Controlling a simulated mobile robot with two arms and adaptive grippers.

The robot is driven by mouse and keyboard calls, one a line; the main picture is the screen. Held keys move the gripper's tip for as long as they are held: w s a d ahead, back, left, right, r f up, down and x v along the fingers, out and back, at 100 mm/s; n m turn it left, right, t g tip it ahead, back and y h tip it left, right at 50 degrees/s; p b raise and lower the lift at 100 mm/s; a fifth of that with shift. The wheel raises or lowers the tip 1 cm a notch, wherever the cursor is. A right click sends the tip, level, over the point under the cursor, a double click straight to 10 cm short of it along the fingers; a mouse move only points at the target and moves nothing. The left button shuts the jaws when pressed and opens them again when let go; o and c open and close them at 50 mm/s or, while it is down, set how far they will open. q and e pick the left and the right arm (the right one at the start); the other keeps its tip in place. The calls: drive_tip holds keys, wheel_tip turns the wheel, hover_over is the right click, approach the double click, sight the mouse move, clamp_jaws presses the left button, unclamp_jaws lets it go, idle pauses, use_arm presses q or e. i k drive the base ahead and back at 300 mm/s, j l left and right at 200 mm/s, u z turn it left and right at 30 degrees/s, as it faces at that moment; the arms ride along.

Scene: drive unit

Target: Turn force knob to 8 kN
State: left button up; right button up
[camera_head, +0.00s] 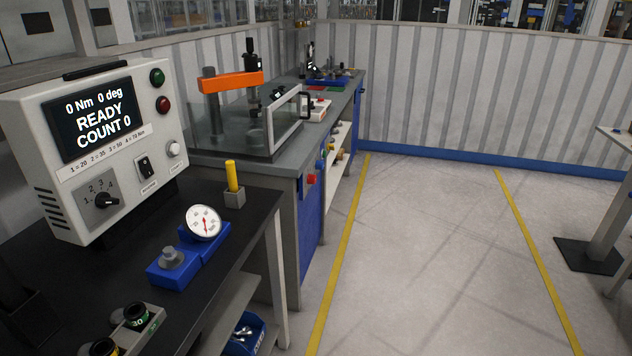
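I cannot make out any knob marked in kN. A white controller box (95,150) at the left has a black selector knob (106,200) with positions marked 1 to 4. The label strip above it gives Nm values. Its screen (95,118) reads "0 Nm 0 deg READY COUNT 0". On the second bench, a machine with an orange arm (230,82) stands behind a clear guard (285,122). A red knob or button (311,179) and a blue one (320,164) sit on that bench's front side. Neither gripper is in view.
A round dial gauge (204,222) on a blue block and a yellow-handled tool (232,177) in a holder are on the near black bench (215,285). The grey floor (420,260) is clear between yellow lines. Another table (610,190) stands at the right edge.

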sight(311, 179)
drive_tip(key=i+l, duration=0.45)
drive_tip(key=i+l+u, duration=0.1)
drive_tip(key=i+l, duration=0.35)
drive_tip(key=l, duration=0.25)
